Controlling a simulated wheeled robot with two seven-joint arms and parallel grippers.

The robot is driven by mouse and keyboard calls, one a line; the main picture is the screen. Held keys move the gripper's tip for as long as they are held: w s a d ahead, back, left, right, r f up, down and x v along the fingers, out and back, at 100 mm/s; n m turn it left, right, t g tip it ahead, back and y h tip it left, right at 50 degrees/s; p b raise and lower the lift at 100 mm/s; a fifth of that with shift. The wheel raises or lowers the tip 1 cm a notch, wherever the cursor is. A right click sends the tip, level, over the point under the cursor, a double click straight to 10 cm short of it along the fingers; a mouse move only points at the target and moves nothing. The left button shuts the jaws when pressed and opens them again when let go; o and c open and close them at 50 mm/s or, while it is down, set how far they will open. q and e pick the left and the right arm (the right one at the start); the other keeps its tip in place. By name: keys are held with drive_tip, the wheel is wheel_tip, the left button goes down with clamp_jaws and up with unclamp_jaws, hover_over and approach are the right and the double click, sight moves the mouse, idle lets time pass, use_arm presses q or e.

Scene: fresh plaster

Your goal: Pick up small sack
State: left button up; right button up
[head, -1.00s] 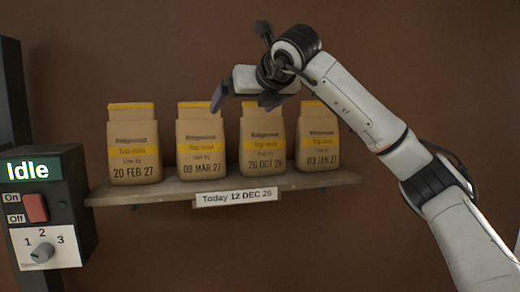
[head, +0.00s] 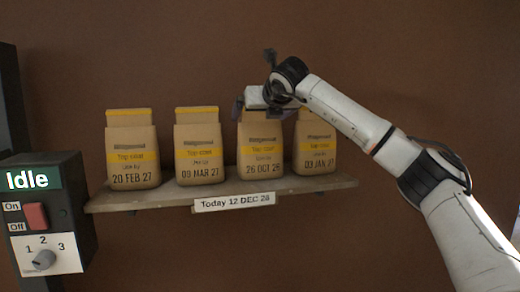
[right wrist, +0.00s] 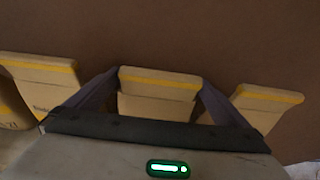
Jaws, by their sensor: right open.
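Several small tan paper sacks with yellow bands stand upright in a row on a wall shelf. In the head view their dates read, left to right, 20 FEB 27 (head: 132,152), 09 MAR 27 (head: 199,152), 26 OCT 26 (head: 261,155) and 03 JAN 27 (head: 316,152). My right gripper (head: 264,108) is open at the top of the 26 OCT 26 sack. In the right wrist view its dark fingers (right wrist: 158,82) stand on either side of that sack's top (right wrist: 158,98); I cannot tell whether they touch it. My left gripper is not in view.
The shelf (head: 110,200) carries a label (head: 234,202) reading Today 12 DEC, 26 or 28. A control box (head: 45,215) at the left shows Idle, with a red switch and a dial. Neighbouring sacks stand close to either side of my gripper. The brown wall is behind.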

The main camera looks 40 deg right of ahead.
drive_tip(key=shift+w, duration=0.1)
drive_tip(key=shift+c, duration=0.3)
drive_tip(key=c, duration=1.8)
drive_tip(key=shift+r, duration=0.2)
drive_tip(key=shift+c, duration=0.6)
